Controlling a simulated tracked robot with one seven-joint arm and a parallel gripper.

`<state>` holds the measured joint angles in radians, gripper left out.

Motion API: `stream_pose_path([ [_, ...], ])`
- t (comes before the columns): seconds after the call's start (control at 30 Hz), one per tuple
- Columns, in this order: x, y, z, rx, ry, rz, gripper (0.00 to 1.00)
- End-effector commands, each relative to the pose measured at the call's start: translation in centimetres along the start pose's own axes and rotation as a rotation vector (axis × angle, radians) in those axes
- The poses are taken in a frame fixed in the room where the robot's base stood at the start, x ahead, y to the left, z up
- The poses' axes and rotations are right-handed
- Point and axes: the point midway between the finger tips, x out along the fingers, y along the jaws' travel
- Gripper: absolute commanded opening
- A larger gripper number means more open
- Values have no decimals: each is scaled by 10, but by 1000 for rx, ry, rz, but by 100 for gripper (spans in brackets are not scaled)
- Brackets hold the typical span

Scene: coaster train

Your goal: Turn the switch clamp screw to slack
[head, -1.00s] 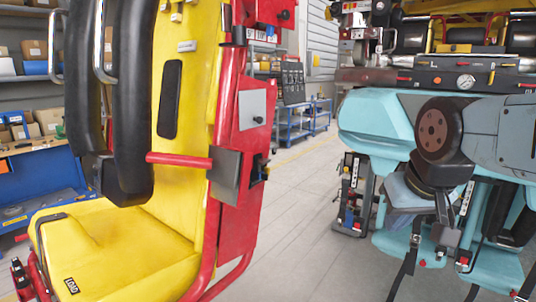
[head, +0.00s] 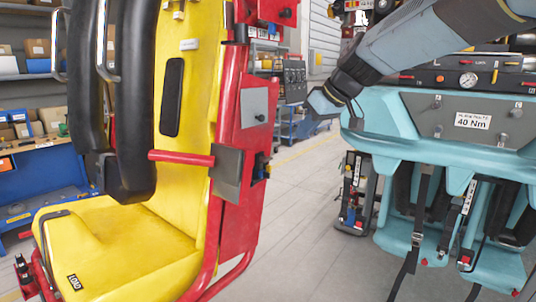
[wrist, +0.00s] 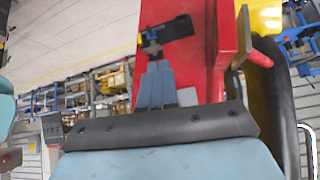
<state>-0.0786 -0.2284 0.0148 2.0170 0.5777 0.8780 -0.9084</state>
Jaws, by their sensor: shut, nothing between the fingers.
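My gripper (head: 318,104) reaches in from the upper right, beside the teal car and apart from the red frame. In the wrist view its blue-grey fingers (wrist: 157,70) are together and empty, pointing toward the bracket.
The yellow seat (head: 130,240) with black restraints (head: 135,100) stands left, with a red bar (head: 180,158) sticking out. The teal car (head: 390,145) with hanging straps stands right. An open aisle of grey floor lies between them. Shelves and a blue cart are behind.

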Motion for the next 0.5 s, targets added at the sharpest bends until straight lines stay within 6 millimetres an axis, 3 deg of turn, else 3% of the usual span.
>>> stream_pose_path([
  [0.1, 17, 9, -32, -70, 41, -40, 0],
  [0.2, 26, 13, -49, -113, 68, -59, 0],
  [0.5, 46, 14, -62, -147, 89, -75, 0],
])
